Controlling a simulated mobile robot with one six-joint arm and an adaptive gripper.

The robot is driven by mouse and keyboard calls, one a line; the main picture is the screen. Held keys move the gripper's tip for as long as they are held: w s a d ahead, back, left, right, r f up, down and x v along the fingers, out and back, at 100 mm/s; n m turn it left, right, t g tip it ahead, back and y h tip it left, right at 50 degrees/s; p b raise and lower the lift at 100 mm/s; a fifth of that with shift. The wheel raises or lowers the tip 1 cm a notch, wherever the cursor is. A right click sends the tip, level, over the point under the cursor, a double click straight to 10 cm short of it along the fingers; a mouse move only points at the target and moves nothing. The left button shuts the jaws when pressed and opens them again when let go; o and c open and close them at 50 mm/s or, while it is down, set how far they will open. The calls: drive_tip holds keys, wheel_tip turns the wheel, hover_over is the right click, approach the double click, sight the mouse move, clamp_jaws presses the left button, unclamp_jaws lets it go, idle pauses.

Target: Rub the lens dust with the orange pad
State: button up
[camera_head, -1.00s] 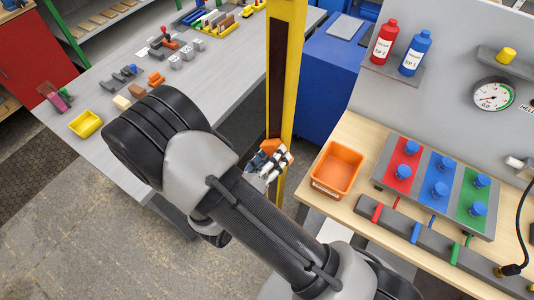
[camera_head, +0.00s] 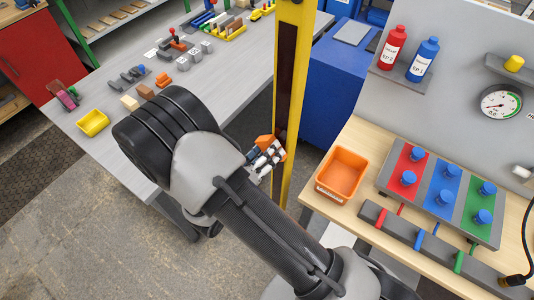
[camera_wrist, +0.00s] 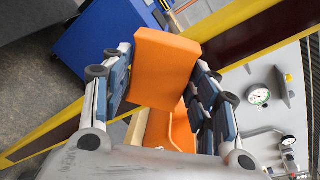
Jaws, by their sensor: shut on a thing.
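My gripper (camera_wrist: 165,95) is shut on the orange pad (camera_wrist: 165,68), which stands up between the two fingers in the wrist view. In the head view the pad (camera_head: 264,141) shows as a small orange piece at my gripper (camera_head: 268,152), in front of the yellow-edged post (camera_head: 287,80). Whether the pad touches the post cannot be told. The post (camera_wrist: 250,50) also runs behind the pad in the wrist view, with a dark strip along its middle. No lens or dust can be made out clearly.
An orange bin (camera_head: 341,174) stands on the wooden bench to the right, beside a panel (camera_head: 430,212) with blue knobs. A grey table (camera_head: 130,130) with several small parts and a yellow tray (camera_head: 92,122) lies to the left. A blue cabinet (camera_head: 340,90) stands behind the post.

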drive_tip(key=shift+s+a, duration=0.15)
drive_tip(key=shift+a, duration=0.2)
drive_tip(key=shift+f+v, duration=0.15)
drive_tip(key=shift+v, duration=1.1)
drive_tip(key=shift+f+v, duration=0.2)
drive_tip(key=shift+v, duration=1.05)
drive_tip(key=shift+s, duration=0.15)
drive_tip(key=shift+p+v, duration=0.35)
drive_tip(key=shift+v, duration=1.1)
drive_tip(key=shift+f, duration=0.2)
